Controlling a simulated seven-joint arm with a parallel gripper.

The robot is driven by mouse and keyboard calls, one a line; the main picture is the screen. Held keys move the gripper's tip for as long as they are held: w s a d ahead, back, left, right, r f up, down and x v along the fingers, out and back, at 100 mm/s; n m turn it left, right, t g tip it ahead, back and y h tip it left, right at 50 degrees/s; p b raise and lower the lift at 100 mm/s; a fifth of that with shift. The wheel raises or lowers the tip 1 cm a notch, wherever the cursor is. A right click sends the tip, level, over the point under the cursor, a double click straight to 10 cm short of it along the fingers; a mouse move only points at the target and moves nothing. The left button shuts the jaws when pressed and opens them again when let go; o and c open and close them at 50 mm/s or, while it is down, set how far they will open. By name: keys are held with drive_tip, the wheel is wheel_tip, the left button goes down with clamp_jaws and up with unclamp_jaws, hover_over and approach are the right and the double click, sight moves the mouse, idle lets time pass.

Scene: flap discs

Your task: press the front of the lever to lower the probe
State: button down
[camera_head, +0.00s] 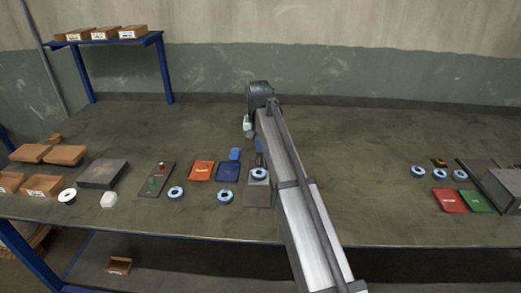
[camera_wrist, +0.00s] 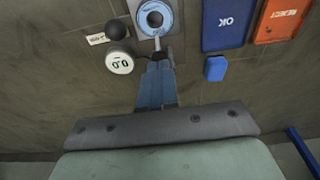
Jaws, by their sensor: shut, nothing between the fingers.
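In the wrist view the gauge stand has a grey plate (camera_wrist: 137,8) with a blue-and-white flap disc (camera_wrist: 155,17) on it. A round white dial reading 0.0 (camera_wrist: 120,63) and a black ball knob (camera_wrist: 116,30) sit left of my fingers. The knob looks like the lever's end, but I cannot be sure. A thin light probe-like part (camera_wrist: 157,44) lies between disc and fingertips. My gripper (camera_wrist: 158,63) is shut and empty, its tips close to that part; contact cannot be told. In the head view my arm partly hides the stand (camera_head: 257,193) and my gripper (camera_head: 258,158).
A blue OK tray (camera_wrist: 228,24), an orange REJECT tray (camera_wrist: 280,20) and a small blue box (camera_wrist: 215,68) lie beside the stand. Loose discs (camera_head: 225,197) and a control plate (camera_head: 156,180) lie further left. The bench behind is clear.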

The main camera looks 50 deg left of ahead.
drive_tip(key=shift+f, duration=1.2)
drive_tip(key=shift+r, duration=0.15)
wheel_tip(320, 180, up, 9)
idle(0.5)
